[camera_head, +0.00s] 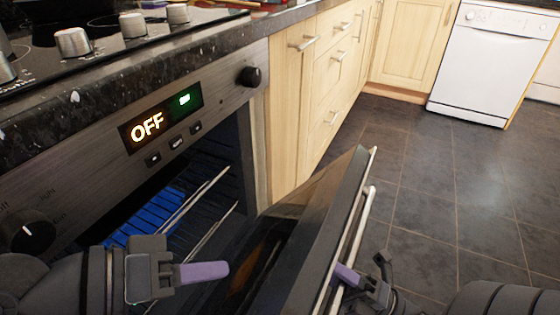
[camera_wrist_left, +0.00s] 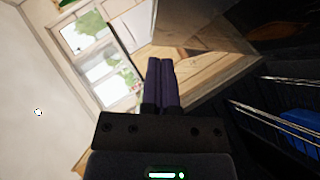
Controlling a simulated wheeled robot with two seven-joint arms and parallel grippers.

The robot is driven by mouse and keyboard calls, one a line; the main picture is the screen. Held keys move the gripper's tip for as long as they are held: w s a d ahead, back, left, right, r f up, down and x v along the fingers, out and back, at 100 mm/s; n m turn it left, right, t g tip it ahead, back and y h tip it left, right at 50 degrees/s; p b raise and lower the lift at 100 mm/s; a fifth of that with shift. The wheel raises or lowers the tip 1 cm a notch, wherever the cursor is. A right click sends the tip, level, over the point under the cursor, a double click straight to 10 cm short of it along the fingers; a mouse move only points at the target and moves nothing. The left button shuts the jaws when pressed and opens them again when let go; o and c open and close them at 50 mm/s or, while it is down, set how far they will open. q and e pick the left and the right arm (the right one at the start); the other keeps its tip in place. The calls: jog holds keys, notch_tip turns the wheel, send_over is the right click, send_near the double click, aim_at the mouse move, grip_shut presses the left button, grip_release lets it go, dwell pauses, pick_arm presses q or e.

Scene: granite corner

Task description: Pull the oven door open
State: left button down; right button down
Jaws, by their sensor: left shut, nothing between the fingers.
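The oven door (camera_head: 322,230) is partly open, tilted out and down from the oven front. Its long metal handle (camera_head: 361,225) runs along the outer side. My left gripper (camera_head: 226,269) is in front of the oven opening, on the inner side of the door. Its purple fingers are together and empty; they also show closed in the left wrist view (camera_wrist_left: 160,62). My right gripper (camera_head: 344,273) is at the outer side of the door, with a purple finger by the lower part of the handle. Whether it grips the handle is not clear.
Wire racks (camera_head: 205,190) and a blue item (camera_head: 150,215) show inside the oven. The control panel (camera_head: 165,115) reads OFF. Wooden drawers (camera_head: 335,70) stand right of the oven and a white dishwasher (camera_head: 490,60) at the back. The tiled floor (camera_head: 470,180) to the right is clear.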

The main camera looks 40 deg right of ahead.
aim_at(307, 258)
pick_arm(q)
jog(key=x, duration=0.9)
jog(key=shift+s+d+r, duration=0.1)
jog(key=shift+s+d, duration=0.2)
jog(key=shift+s, duration=0.15)
pick_arm(e)
jog(key=shift+d+r, duration=0.15)
jog(key=shift+r, duration=0.2)
